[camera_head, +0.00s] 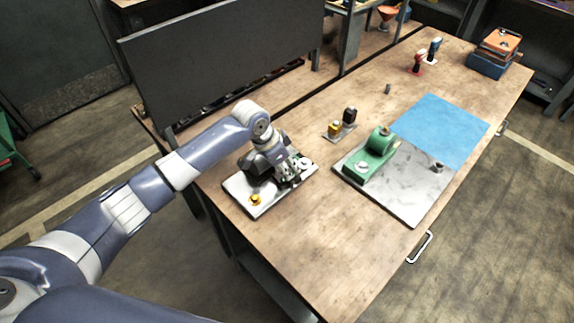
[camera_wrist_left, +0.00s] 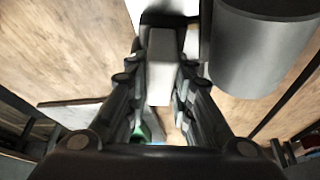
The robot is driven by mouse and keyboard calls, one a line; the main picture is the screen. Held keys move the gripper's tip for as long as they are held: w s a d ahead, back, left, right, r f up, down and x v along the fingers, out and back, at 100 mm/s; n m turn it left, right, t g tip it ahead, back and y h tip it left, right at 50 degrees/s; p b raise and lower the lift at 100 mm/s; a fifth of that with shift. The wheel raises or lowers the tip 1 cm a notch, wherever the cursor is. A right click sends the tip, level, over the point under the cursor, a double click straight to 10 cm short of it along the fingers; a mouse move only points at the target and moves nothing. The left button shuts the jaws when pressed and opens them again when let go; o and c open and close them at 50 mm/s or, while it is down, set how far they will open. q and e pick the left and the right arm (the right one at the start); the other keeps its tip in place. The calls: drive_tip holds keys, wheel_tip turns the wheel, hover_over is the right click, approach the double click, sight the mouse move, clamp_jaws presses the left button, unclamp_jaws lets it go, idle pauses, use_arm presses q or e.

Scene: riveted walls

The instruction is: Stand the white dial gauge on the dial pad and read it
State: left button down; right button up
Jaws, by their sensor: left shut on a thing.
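My left gripper (camera_head: 290,172) is low over a pale tray (camera_head: 240,189) near the left edge of the bench. It is shut on a pale block-like part, which I take to be the white dial gauge (camera_wrist_left: 160,66); the part shows between the fingers in the left wrist view. The gauge's face cannot be made out, and in the head view the fingers mostly hide it. I cannot tell for sure which surface is the dial pad. A grey plate (camera_head: 405,202) to the right carries a green device (camera_head: 372,152) and a small dark cylinder (camera_head: 437,166). My right gripper is not in view.
A yellow knob-like piece (camera_head: 255,199) sits on the tray. A yellow and a black block (camera_head: 349,115) stand on a small base behind. A blue mat (camera_head: 445,125) adjoins the grey plate. A dark panel (camera_head: 225,62) stands behind the bench. The bench's near front is clear.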

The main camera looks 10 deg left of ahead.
use_arm(q)
drive_tip(key=c, duration=1.7)
unclamp_jaws()
drive_tip(key=b+v, duration=0.2)
drive_tip(key=v, duration=1)
drive_tip(key=shift+r, duration=0.1)
